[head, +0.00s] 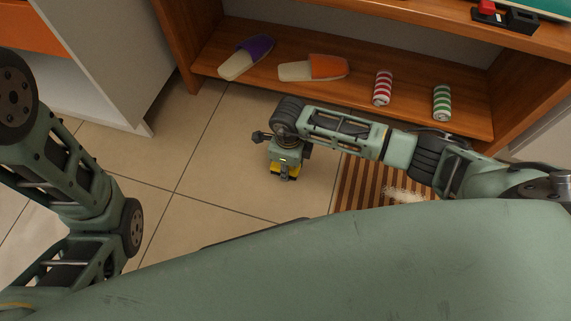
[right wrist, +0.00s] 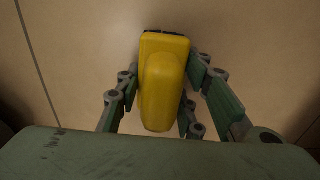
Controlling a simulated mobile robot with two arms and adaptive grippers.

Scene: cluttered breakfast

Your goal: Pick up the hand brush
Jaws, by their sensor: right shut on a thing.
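The hand brush (right wrist: 163,85) is yellow with a dark edge at its far end. In the right wrist view it lies between the fingers of my right gripper (right wrist: 160,95), which is shut on it. In the head view the right gripper (head: 285,172) points down over the tiled floor, and only a small yellow part of the brush (head: 284,177) shows below it. I cannot tell whether the brush touches the floor. My left arm is at the left of the head view, but its gripper is out of view.
A low wooden shelf (head: 350,108) holds a purple slipper (head: 247,57), an orange slipper (head: 313,67), a red-striped roll (head: 383,88) and a green-striped roll (head: 442,102). A striped brown mat (head: 358,185) with pale crumbs (head: 405,195) lies under my right arm. Floor left of the gripper is clear.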

